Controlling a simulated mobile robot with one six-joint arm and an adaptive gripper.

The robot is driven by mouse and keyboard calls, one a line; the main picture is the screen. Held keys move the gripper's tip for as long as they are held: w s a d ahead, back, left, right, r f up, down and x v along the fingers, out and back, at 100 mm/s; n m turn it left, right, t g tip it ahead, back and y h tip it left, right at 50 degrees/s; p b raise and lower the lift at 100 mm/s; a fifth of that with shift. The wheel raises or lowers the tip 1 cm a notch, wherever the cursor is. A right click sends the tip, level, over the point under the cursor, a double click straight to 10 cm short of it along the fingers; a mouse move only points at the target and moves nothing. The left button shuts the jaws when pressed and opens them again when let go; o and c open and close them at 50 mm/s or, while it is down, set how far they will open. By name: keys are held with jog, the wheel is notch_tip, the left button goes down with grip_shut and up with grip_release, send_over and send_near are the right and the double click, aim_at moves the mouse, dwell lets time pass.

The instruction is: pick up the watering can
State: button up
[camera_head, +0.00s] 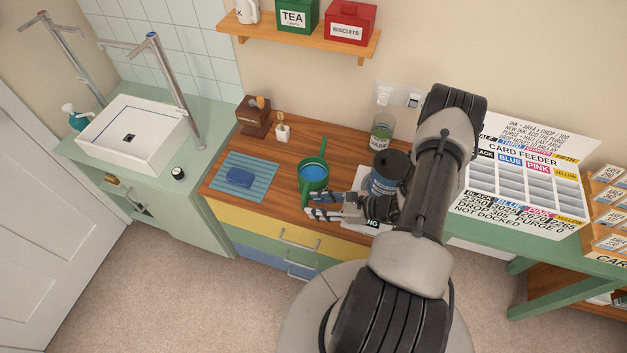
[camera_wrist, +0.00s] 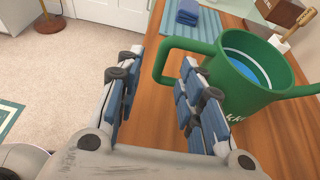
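The green watering can (camera_head: 314,184) stands upright on the wooden top of the drawer unit, with blue water inside. In the wrist view, the can (camera_wrist: 240,98) is at the right, its looped handle (camera_wrist: 161,66) pointing left. My gripper (camera_head: 309,204) is at the can's near side, by the handle. In the wrist view, my gripper (camera_wrist: 160,64) is open, and the outer bar of the handle appears between the two fingers. The right finger overlaps the handle loop in the picture. I cannot tell whether either finger touches the can.
A blue folded cloth (camera_head: 240,178) lies on a striped mat (camera_head: 262,163) left of the can. A small white pot (camera_head: 282,133) and a brown box (camera_head: 254,116) stand behind. A dark blue-labelled container (camera_head: 381,184) stands right, partly behind my arm. Drawer handles (camera_head: 300,242) project below.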

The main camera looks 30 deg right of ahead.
aim_at(306, 205)
jog(key=shift+x, duration=1.5)
jog(key=shift+c, duration=0.4)
grip_shut()
